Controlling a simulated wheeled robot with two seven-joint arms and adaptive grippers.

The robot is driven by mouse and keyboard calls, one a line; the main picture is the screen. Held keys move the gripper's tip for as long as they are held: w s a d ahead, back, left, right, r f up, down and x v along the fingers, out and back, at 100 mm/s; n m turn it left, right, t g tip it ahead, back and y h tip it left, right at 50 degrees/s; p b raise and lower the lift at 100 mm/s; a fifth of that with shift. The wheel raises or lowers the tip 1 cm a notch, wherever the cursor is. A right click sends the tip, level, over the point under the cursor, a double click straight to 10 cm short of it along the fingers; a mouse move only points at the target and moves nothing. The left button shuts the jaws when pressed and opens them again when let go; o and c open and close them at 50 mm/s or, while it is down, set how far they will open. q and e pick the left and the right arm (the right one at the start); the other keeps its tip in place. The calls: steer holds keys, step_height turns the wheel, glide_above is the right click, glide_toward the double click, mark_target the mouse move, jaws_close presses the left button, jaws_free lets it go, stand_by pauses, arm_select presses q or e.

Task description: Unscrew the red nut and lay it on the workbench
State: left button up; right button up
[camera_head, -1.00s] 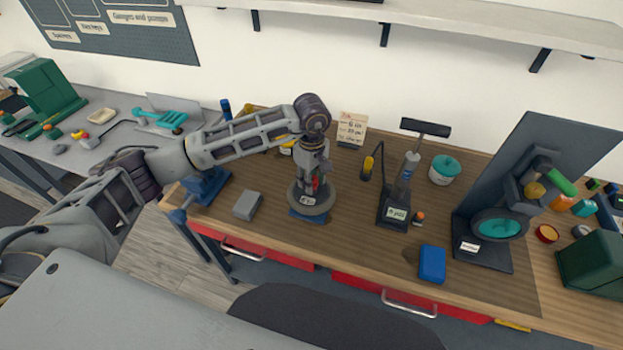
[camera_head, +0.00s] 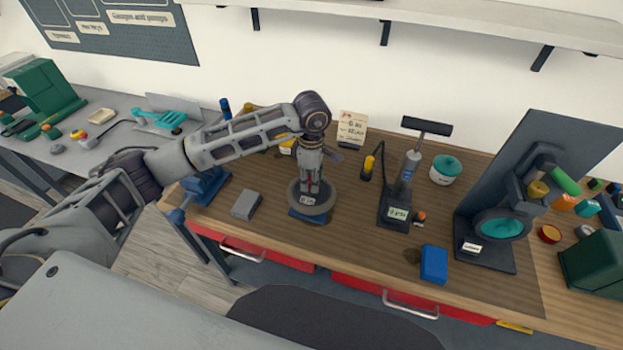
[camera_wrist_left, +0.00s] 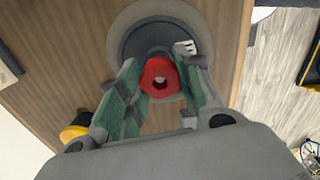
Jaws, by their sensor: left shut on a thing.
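The red nut (camera_wrist_left: 160,77) shows in the left wrist view as a red ring with a dark hole. In the head view the left gripper (camera_head: 311,187) points down over the round base (camera_head: 325,207), which rests on a blue block on the workbench (camera_head: 345,233). The gripper is shut on the nut. Whether the nut is still threaded on is hidden. My right gripper is not in view.
A grey block (camera_head: 246,205) and a blue vise (camera_head: 207,186) stand left of the base. A black pump with a gauge (camera_head: 397,212) stands to the right, with a blue block (camera_head: 433,264) in front. Bare wood lies between the base and the pump.

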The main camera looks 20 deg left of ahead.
arm_select(q)
steer(key=shift+n, duration=1.9)
steer(key=shift+n+b, duration=0.3)
steer(key=shift+n, duration=5.3)
steer(key=o, duration=1.1)
steer(key=shift+r, duration=0.1)
